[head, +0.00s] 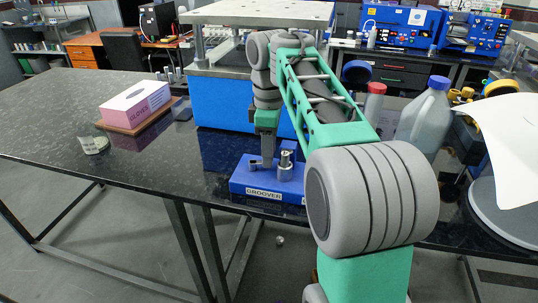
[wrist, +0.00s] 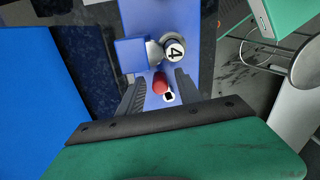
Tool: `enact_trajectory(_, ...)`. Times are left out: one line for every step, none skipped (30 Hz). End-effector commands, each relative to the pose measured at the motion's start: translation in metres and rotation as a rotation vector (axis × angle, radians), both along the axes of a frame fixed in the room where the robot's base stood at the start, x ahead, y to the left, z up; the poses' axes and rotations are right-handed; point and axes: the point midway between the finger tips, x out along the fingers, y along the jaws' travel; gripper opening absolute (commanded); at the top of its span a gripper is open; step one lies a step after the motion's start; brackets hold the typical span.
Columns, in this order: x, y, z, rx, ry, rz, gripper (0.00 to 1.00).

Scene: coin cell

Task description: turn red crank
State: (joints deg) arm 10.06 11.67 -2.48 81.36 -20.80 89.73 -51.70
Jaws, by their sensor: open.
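The red crank's knob (wrist: 160,82) shows in the wrist view as a small red piece with a white and black end. It sits between the two black fingers of my gripper (wrist: 161,77), which are apart, with gaps visible on both sides. In the head view my gripper (head: 267,150) points down over the blue block labelled GROOVER (head: 262,192), and I cannot make out the red crank there. The blue block also shows in the wrist view (wrist: 205,70).
A large blue press-like machine (head: 222,100) stands close behind. Bottles, including a blue-capped one (head: 425,115), stand at the right.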

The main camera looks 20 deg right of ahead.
Motion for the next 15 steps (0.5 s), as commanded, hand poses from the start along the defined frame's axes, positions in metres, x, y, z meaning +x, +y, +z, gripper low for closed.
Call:
enact_trajectory(0.0, 0.0, 0.0008, 0.0, 0.0, 0.0, 0.42)
enact_trajectory(0.0, 0.0, 0.0008, 0.0, 0.0, 0.0, 0.4)
enact_trajectory(0.0, 0.0, 0.0008, 0.0, 0.0, 0.0, 0.37)
enact_trajectory(0.0, 0.0, 0.0008, 0.0, 0.0, 0.0, 0.34)
enact_trajectory(0.0, 0.0, 0.0007, 0.0, 0.0, 0.0, 0.32)
enact_trajectory(0.0, 0.0, 0.0007, 0.0, 0.0, 0.0, 0.28)
enact_trajectory(0.0, 0.0, 0.0007, 0.0, 0.0, 0.0, 0.26)
enact_trajectory(0.0, 0.0, 0.0007, 0.0, 0.0, 0.0, 0.24)
enact_trajectory(0.0, 0.0, 0.0007, 0.0, 0.0, 0.0, 0.2)
enact_trajectory(0.0, 0.0, 0.0006, 0.0, 0.0, 0.0, 0.18)
enact_trajectory(0.0, 0.0, 0.0006, 0.0, 0.0, 0.0, 0.15)
enact_trajectory(0.0, 0.0, 0.0006, 0.0, 0.0, 0.0, 0.12)
enact_trajectory(0.0, 0.0, 0.0006, 0.0, 0.0, 0.0, 0.1)
enact_trajectory(0.0, 0.0, 0.0006, 0.0, 0.0, 0.0, 0.07)
enact_trajectory(0.0, 0.0, 0.0005, 0.0, 0.0, 0.0, 0.04)
